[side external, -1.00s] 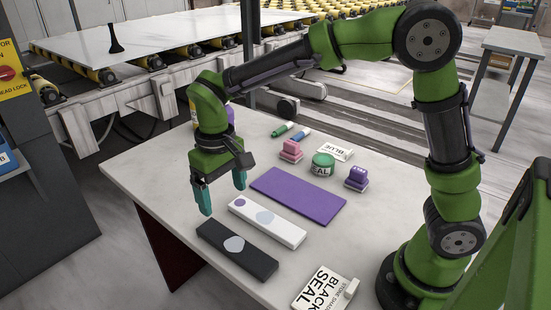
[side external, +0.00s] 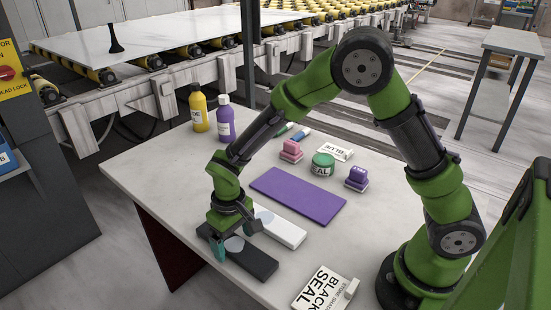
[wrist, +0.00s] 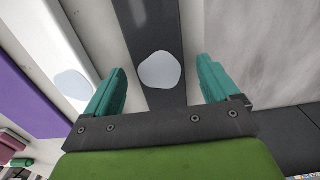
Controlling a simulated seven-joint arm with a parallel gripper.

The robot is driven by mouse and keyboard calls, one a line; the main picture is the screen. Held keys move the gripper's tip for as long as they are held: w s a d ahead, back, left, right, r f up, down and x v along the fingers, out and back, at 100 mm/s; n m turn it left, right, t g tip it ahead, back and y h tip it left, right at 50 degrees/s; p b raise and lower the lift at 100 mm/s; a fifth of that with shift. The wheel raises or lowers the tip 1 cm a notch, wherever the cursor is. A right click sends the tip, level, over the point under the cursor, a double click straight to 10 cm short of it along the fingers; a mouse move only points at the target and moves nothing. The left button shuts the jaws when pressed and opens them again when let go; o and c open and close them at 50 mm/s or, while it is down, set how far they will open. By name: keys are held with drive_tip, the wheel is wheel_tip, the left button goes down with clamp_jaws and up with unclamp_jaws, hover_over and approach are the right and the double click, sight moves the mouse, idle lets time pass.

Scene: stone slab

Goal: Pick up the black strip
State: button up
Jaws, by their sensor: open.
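The black strip (side external: 262,265) lies flat near the front left edge of the slab table, with a pale round patch on it. In the wrist view the black strip (wrist: 150,35) runs between the two teal fingers of my gripper (wrist: 161,88). My gripper (side external: 220,242) is open and low over the strip's left part in the side view, with one finger on either side. The gripper hides part of the strip. I cannot tell whether the fingertips touch the table.
The white strip (side external: 284,231) lies beside the black one, then a purple slab (side external: 298,196). A BLACK SEAL box (side external: 322,288) sits at the front.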

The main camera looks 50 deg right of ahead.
drive_tip(key=shift+f, duration=0.35)
drive_tip(key=shift+c, duration=0.4)
drive_tip(key=c, duration=1.4)
drive_tip(key=shift+r, duration=0.1)
